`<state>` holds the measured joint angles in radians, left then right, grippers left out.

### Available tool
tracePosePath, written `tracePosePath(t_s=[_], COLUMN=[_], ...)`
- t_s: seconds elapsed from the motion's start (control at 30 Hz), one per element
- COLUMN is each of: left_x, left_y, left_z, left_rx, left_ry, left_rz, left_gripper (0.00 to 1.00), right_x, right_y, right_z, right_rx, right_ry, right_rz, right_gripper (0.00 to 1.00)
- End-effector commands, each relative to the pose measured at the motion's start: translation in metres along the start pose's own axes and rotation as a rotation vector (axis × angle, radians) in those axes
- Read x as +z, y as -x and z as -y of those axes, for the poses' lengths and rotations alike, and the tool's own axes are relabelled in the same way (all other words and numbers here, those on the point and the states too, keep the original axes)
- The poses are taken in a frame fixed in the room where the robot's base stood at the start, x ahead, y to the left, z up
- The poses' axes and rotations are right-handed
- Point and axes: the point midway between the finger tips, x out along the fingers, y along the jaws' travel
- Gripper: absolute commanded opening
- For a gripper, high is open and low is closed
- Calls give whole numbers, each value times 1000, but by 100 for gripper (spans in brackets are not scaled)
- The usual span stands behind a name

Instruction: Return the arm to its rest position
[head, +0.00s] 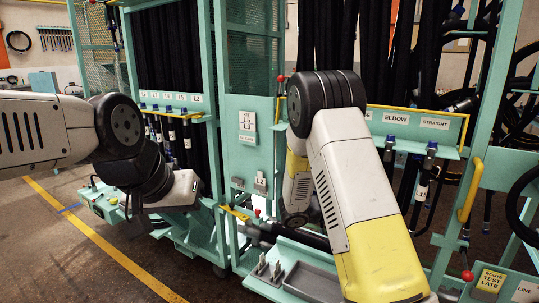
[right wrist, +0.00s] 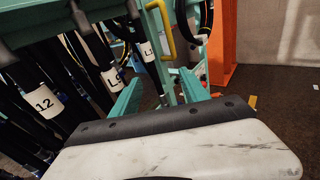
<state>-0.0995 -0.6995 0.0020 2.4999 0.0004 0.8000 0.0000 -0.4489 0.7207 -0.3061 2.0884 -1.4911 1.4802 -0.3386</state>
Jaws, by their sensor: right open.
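My left arm comes in from the left in the head view and bends down. Its gripper end (head: 178,192) hangs in front of the lower left of the teal hose rack (head: 208,100). The jaws cannot be made out. My right arm rises from the bottom right and folds over in front of the rack's middle post. Its far end points down, and its gripper is hidden there.
A grey tray (head: 312,283) lies low by my right arm. A yellow handle (head: 471,190) sits at right. Open floor with a yellow line (head: 100,243) lies at left.

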Motion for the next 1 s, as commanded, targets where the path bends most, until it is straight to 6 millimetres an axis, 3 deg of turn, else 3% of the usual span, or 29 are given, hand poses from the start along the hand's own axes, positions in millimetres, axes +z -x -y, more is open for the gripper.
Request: tracePosePath(t_s=[0.27,0.57,0.8,1.0], left_x=[0,0,0,0], left_y=[0,0,0,0], left_z=[0,0,0,0], left_rx=[0,0,0,0], left_ry=[1,1,1,1], left_rz=[0,0,0,0], left_gripper=[36,36,36,36], right_x=[8,16,25,45], right_y=[-3,8,57,113], right_z=[33,94,149,173], right_rx=[-112,-332,-592,-782], right_ry=[-116,-368,-739,-1070], right_rz=[-138,-415,-781,-1083], right_gripper=[53,53,53,53])
